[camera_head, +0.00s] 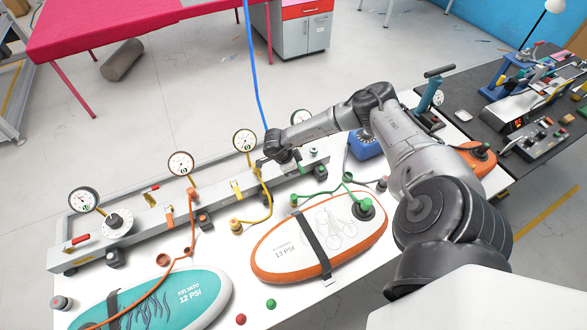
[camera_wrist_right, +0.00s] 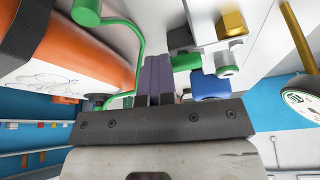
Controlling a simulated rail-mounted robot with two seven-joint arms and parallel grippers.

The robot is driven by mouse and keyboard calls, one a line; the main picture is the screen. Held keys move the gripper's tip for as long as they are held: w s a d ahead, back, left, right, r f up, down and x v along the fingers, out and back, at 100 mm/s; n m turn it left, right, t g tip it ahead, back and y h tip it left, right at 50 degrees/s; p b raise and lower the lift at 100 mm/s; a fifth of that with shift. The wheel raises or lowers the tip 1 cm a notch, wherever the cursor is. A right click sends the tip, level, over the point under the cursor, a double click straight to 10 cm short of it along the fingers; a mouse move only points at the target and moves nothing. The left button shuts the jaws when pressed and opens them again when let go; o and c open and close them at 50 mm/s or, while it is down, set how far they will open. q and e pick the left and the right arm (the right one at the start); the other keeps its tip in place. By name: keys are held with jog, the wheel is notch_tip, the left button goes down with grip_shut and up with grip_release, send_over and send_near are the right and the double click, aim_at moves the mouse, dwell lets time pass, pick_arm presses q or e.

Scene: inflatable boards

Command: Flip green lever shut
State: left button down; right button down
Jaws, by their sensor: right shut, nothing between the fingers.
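The green lever (camera_wrist_right: 187,62) shows in the right wrist view as a short green bar beside a pale metal valve fitting (camera_wrist_right: 222,58). My right gripper (camera_wrist_right: 160,66) is shut and empty, with its dark fingertips close beside the left end of the lever. I cannot tell whether they touch. In the head view, my right gripper (camera_head: 291,158) is at the right part of the grey manifold rail (camera_head: 150,215), and my wrist partly hides the lever area. My left gripper is not in view.
An orange-rimmed white board (camera_head: 345,235) lies in front of the rail, with a green hose (camera_head: 322,192) running to it. A teal board (camera_head: 160,300) lies at front left. Gauges (camera_head: 181,163) stand along the rail. A blue pump (camera_head: 364,145) is right of the gripper.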

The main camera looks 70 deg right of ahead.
dwell(0.6)
jog(key=p+v, duration=0.7)
jog(key=v, duration=0.3)
jog(key=shift+s+a+p, duration=0.25)
jog(key=shift+a+p, duration=0.05)
jog(key=shift+a, duration=0.05)
dwell(0.3)
